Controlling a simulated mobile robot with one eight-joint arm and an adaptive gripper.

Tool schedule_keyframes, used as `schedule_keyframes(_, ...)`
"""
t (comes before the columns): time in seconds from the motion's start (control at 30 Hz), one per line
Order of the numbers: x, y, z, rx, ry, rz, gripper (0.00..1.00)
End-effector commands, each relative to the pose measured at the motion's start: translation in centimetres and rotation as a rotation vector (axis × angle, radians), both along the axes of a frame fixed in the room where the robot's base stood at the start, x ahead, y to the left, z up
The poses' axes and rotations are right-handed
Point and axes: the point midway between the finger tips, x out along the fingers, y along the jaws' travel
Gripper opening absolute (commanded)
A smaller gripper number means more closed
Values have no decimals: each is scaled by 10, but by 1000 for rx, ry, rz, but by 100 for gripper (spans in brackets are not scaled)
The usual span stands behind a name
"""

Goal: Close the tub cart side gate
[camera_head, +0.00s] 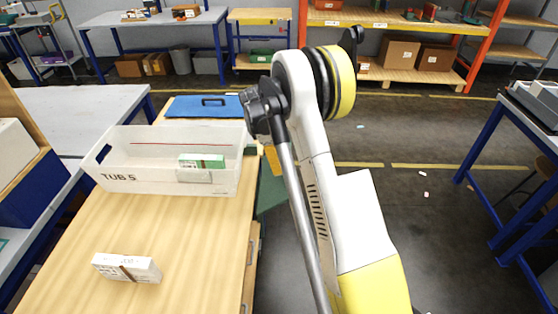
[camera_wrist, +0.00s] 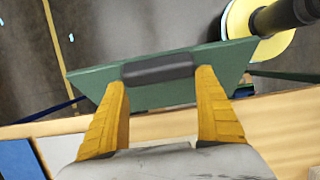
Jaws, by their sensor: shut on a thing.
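The green side gate (camera_wrist: 227,58) crosses the wrist view as a flat panel with a dark grey bar handle (camera_wrist: 158,69). The two yellow fingers of my gripper (camera_wrist: 161,76) are at either end of this handle, shut on it. In the head view part of the green gate (camera_head: 271,190) shows beyond the right edge of the wooden cart top (camera_head: 190,235). My arm hides the rest of it and most of my gripper. A translucent white tub (camera_head: 125,178) marked TUB 5 stands on the cart, with a green and white box (camera_head: 202,160) in it.
A white box (camera_head: 127,267) lies on the near cart top, and a blue clipboard-like item (camera_head: 205,106) lies behind the tub. A grey workbench (camera_head: 90,105) adjoins at left. A blue-legged table (camera_head: 520,125) stands at right. The floor (camera_head: 425,215) between is mostly open.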

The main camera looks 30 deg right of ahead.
Motion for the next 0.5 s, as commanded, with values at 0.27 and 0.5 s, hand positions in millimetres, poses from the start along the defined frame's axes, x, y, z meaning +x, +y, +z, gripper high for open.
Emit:
schedule_keyframes(0.27, 0, 3, -2, 5, 0, 2, 100)
schedule_keyframes(0.5, 0, 1, 0, 2, 0, 1, 100)
